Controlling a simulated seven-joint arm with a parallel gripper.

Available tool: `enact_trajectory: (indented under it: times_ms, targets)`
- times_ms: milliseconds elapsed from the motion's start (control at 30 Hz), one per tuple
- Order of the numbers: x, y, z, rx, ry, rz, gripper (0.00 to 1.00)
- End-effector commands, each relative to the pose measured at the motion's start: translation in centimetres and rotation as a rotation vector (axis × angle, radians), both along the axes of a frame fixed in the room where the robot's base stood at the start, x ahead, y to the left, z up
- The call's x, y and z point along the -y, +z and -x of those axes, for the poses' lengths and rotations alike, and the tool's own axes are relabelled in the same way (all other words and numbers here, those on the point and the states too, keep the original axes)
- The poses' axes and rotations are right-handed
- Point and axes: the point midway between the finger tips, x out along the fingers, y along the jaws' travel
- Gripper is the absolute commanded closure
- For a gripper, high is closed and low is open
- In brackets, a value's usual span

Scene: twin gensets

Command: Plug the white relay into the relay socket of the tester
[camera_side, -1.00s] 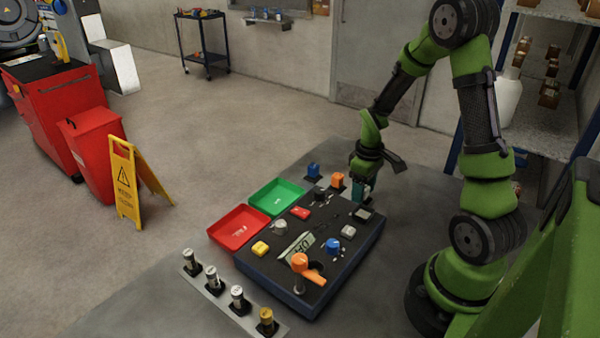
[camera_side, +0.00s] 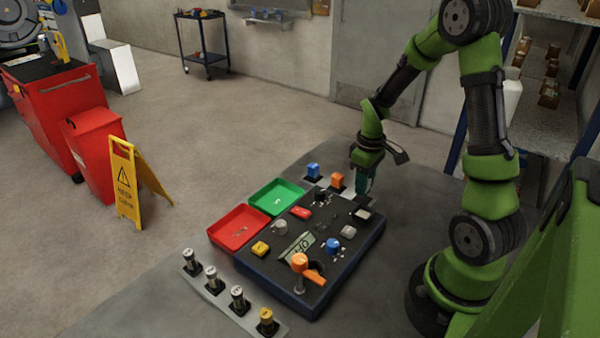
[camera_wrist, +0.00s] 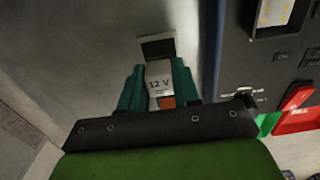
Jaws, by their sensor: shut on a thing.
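My gripper (camera_wrist: 160,88) is shut on a pale block marked "12 V" (camera_wrist: 159,80), which I take to be the white relay. In the wrist view the block sits between the teal fingers, with a dark square holder (camera_wrist: 158,47) just beyond it. I cannot tell whether they touch. An orange patch shows below the block. In the side view my gripper (camera_side: 362,185) is low behind the tester's far right corner, and the relay is hidden there. The tester (camera_side: 283,272) is a dark blue box with a black top. I cannot make out which fitting is its relay socket.
A blue relay (camera_side: 313,170) and an orange relay (camera_side: 337,180) stand in black holders behind the tester. A green tray (camera_side: 290,187) and a red tray (camera_side: 222,236) lie to its left. An orange-handled lever (camera_side: 300,262) rises from the tester's front. A strip (camera_side: 222,303) holds several cylinders.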

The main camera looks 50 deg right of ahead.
Motion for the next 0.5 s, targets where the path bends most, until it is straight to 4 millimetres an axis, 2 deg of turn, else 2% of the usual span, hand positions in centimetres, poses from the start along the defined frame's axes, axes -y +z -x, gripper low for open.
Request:
enact_trajectory:
  times_ms: [100, 367, 433, 500]
  targets:
    - [0.1, 2.7, -0.1, 0.007, 0.0, 0.004, 0.98]
    - [-0.3, 7.2, -0.3, 0.01, 0.014, 0.006, 0.98]
    - [-1.4, 8.4, -0.5, 0.026, 0.041, 0.012, 0.98]
    - [-3.3, 9.3, -0.2, 0.036, 0.074, 0.014, 0.98]
